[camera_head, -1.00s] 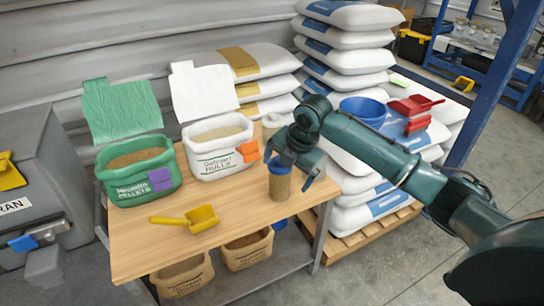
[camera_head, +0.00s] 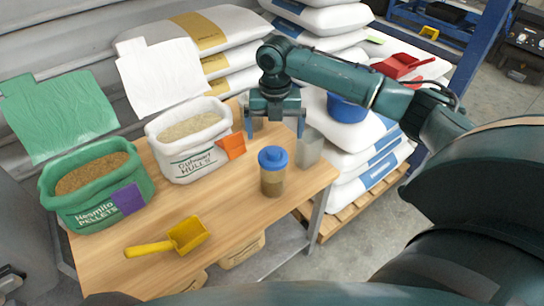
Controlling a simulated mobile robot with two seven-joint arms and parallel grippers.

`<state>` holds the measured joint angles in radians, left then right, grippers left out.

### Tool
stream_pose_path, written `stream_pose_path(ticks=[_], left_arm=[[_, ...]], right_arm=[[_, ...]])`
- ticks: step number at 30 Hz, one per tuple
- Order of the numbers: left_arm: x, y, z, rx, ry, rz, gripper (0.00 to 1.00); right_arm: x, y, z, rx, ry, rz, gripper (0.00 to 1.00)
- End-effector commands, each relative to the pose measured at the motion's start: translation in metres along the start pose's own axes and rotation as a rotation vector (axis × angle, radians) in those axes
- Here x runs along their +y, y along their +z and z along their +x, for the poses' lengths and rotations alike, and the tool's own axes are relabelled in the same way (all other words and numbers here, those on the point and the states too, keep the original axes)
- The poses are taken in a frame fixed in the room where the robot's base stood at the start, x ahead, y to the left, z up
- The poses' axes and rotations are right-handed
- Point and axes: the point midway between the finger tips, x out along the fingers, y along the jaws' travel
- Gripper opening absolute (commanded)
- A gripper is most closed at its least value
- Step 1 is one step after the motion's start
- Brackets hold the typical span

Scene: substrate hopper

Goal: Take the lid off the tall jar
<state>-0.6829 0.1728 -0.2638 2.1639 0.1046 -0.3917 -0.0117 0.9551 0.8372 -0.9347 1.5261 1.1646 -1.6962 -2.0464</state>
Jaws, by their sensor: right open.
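A jar (camera_head: 272,185) with brown contents stands upright near the right part of the wooden table. A round blue lid (camera_head: 272,158) with a raised knob sits on top of it. My right gripper (camera_head: 275,126) is open, its two blue-tipped fingers pointing down. In the picture it is just above and behind the blue lid, apart from it, with nothing held. A clear container (camera_head: 309,147) stands to the right of the jar. Another pale jar shows partly behind the gripper. My left gripper is not in view.
On the table (camera_head: 225,235) are a green pellet bag (camera_head: 95,190), a white hulls bag (camera_head: 190,145) and a yellow scoop (camera_head: 180,238). Stacked sacks (camera_head: 355,135) bearing a blue bowl (camera_head: 346,108) and red scoops (camera_head: 402,66) stand behind on the right.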

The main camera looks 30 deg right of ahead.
Motion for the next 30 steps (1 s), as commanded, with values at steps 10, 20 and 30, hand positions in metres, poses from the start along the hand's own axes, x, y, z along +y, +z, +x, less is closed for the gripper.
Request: stream_pose_path(ticks=[10, 20, 30], left_arm=[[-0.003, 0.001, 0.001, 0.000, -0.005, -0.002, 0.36], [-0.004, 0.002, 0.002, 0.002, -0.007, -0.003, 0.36], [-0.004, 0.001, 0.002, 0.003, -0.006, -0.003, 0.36]], right_arm=[[0.002, -0.005, 0.033, 0.001, 0.000, 0.000, 1.00], [0.004, -0.009, 0.070, -0.001, 0.001, 0.001, 1.00], [0.004, -0.009, 0.070, -0.002, 0.002, 0.001, 0.89]])
